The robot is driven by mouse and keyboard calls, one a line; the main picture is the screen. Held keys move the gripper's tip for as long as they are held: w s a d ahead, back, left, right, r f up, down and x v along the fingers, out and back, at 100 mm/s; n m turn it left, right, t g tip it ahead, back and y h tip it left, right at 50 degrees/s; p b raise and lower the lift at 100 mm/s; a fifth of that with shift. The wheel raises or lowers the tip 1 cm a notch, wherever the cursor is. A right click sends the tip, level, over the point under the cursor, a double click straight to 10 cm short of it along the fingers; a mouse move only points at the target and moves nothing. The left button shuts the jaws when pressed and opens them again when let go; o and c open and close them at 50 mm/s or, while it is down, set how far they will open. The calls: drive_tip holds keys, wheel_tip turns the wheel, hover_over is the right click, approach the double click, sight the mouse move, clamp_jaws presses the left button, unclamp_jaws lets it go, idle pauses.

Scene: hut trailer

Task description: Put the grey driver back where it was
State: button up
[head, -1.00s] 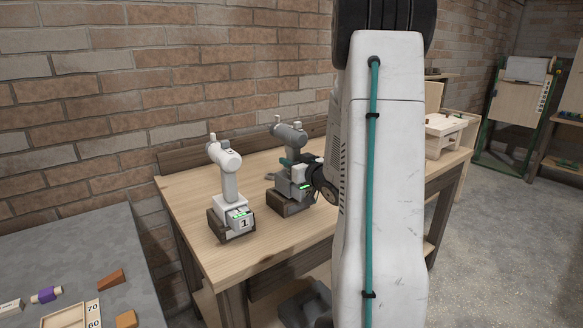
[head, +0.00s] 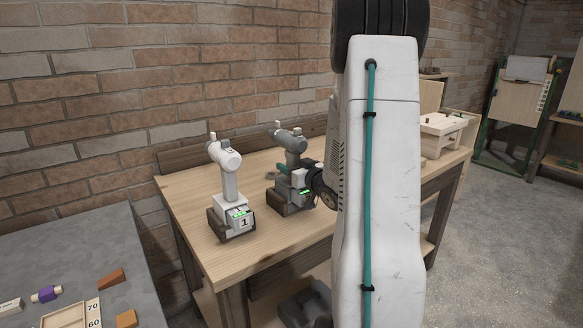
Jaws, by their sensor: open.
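The grey driver (head: 295,155) stands upright at its dark dock (head: 287,205) on the wooden bench, with a green light showing near its foot. Whether a pad still touches the handle I cannot tell. My arm link covers the bench to the right of the gripper.
A white driver (head: 229,180) stands in its own dock, marked 1, just left of the grey one. The wooden bench (head: 190,190) is bare around the docks. A brick wall is behind. A grey table (head: 95,245) with small blocks is at the left.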

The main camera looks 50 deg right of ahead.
drive_tip(key=v, duration=1.1)
drive_tip(key=w+a+r+g, duration=0.1)
drive_tip(key=a+r+g, duration=0.1)
drive_tip(key=a+g, duration=0.35)
drive_tip(key=w+a+r+g, duration=0.2)
drive_tip(key=a+g, duration=0.1)
drive_tip(key=a, duration=0.6)
drive_tip(key=s+a+r+n+g+y, duration=0.2)
drive_tip(key=s+a+g+y, duration=0.2)
drive_tip(key=s+a, duration=1.4)
drive_tip(key=a+g, duration=0.3)
drive_tip(key=shift+s+a+n, duration=0.35)
drive_tip(key=shift+n, duration=0.05)
